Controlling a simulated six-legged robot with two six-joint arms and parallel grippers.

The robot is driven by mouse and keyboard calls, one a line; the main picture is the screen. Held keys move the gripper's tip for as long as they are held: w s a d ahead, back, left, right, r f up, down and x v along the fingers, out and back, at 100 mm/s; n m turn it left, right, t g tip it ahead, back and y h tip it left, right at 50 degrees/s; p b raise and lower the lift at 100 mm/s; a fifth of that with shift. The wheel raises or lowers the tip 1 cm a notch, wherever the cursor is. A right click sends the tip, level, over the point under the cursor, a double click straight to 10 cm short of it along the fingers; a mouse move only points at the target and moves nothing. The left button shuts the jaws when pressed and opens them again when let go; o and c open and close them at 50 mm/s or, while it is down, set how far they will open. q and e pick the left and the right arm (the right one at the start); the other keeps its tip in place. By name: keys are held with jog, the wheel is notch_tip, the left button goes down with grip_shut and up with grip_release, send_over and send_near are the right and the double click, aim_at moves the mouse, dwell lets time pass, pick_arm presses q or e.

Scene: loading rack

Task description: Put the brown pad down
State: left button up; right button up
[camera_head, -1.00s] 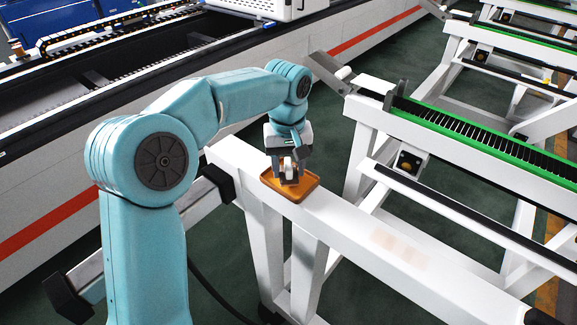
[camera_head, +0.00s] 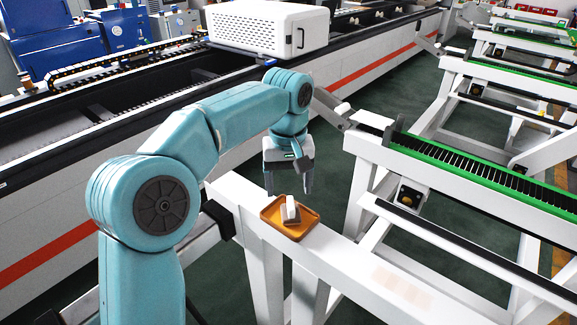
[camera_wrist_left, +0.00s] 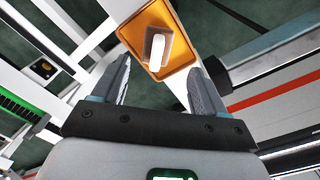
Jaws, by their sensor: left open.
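An orange-brown tray (camera_head: 275,224) with a raised rim rests on the white beam. A small pale grey-white block (camera_head: 290,209) lies in it; it also shows in the left wrist view (camera_wrist_left: 157,48). My left gripper (camera_head: 290,190) is open and empty just above and behind the block, pointing down. In the left wrist view its fingers (camera_wrist_left: 160,66) are spread wide, with the tray (camera_wrist_left: 182,28) and block beyond their tips. My right gripper is out of view.
The white beam (camera_head: 360,268) continues clear toward the lower right. White rack frames with a green-edged roller strip (camera_head: 470,165) stand at the right. A long machine bed with a white box (camera_head: 265,28) lies behind. Dark green floor shows between.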

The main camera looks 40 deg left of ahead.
aim_at(290, 203)
pick_arm(q)
notch_tip(290, 203, up, 6)
jog(key=shift+f+p, duration=0.1)
jog(key=shift+p, duration=0.3)
jog(key=shift+w+f, duration=0.1)
jog(key=shift+w, duration=0.05)
jog(key=shift+s, duration=0.25)
